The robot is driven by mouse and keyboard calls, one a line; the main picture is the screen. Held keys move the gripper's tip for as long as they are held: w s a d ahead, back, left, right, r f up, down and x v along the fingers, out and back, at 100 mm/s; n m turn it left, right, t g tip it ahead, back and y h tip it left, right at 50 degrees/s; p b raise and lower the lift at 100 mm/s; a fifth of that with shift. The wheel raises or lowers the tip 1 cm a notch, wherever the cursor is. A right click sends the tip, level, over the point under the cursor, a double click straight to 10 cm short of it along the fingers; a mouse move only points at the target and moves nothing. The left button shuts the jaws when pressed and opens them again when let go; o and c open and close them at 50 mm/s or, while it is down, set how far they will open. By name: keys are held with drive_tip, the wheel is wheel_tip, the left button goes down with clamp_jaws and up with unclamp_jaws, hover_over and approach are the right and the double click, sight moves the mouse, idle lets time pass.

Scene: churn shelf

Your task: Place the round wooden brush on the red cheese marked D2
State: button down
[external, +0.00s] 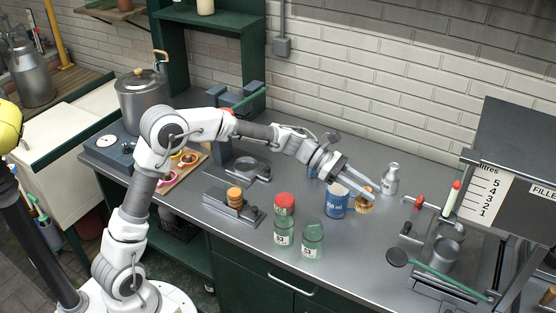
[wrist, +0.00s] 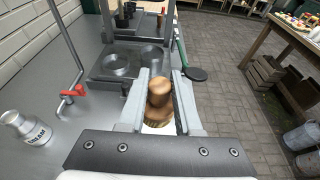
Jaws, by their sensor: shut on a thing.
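The round wooden brush (external: 365,205) has a rounded knob and pale bristles. It is between my gripper's (external: 367,191) fingers, just right of a blue can, and the fingers are shut on it. In the wrist view my gripper (wrist: 158,92) holds the brush (wrist: 159,97) by its knob, with the bristles below and something white under them. I cannot tell if the bristles touch anything. A red round piece (external: 285,201) sits on top of a greenish jar (external: 283,231). I can read no D2 on it, so I cannot tell if it is the cheese.
The blue can (external: 337,202) stands close beside the brush. A cream can (external: 391,180) stands behind it. A second greenish jar (external: 313,240) stands in front. At the right are a red-handled tap (external: 420,203), a metal pot (external: 445,252) and a dark rack. Some counter is clear around the jars.

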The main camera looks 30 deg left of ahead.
drive_tip(key=a, duration=0.9)
drive_tip(key=n+t+b, duration=0.1)
drive_tip(key=t, duration=0.1)
hover_over(285, 199)
wheel_tip(285, 199, down, 9)
drive_tip(key=shift+a+f+b, duration=0.1)
drive_tip(key=shift+f+b, duration=0.4)
drive_tip(key=shift+f, duration=1.3)
drive_tip(key=shift+f, duration=0.15)
drive_tip(key=c, duration=0.6)
unclamp_jaws()
